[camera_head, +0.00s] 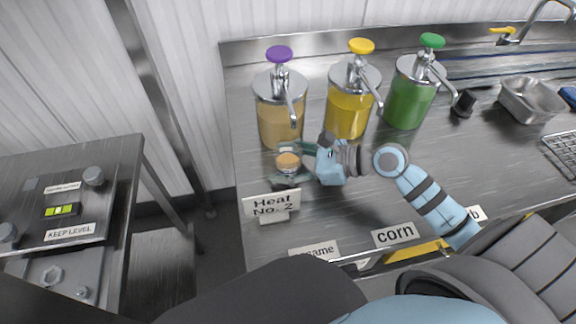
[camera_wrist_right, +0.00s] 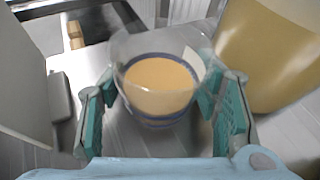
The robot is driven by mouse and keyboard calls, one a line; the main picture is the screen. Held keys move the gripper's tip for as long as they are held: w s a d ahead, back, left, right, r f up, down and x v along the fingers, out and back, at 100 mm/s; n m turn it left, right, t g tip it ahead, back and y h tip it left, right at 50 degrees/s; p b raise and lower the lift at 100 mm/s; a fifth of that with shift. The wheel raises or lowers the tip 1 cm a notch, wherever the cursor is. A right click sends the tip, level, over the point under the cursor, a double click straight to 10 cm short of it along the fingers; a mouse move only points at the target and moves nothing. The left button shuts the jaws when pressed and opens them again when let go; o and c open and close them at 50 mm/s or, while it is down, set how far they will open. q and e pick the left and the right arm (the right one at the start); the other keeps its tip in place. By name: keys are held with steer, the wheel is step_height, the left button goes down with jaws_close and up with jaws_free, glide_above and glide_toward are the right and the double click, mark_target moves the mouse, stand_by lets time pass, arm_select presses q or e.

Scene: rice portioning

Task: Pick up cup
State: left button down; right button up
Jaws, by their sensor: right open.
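In the right wrist view the cup (camera_wrist_right: 158,88) shows a blue band and sits between the teal finger pads. My right gripper (camera_head: 291,166) is open, its fingers on either side of the cup. In the right wrist view a gap shows at the left finger; whether the right finger touches the cup I cannot tell. My left gripper is not in view.
Pump dispensers with purple (camera_head: 278,110), yellow (camera_head: 346,108) and green (camera_head: 408,100) tops stand behind the gripper. A "Heat No. 2" sign (camera_head: 271,204) stands in front of the cup. A metal pan (camera_head: 533,100) is at the far right. The counter's left edge is close.

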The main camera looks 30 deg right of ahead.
steer(key=c, duration=1)
steer(key=shift+r, duration=0.15)
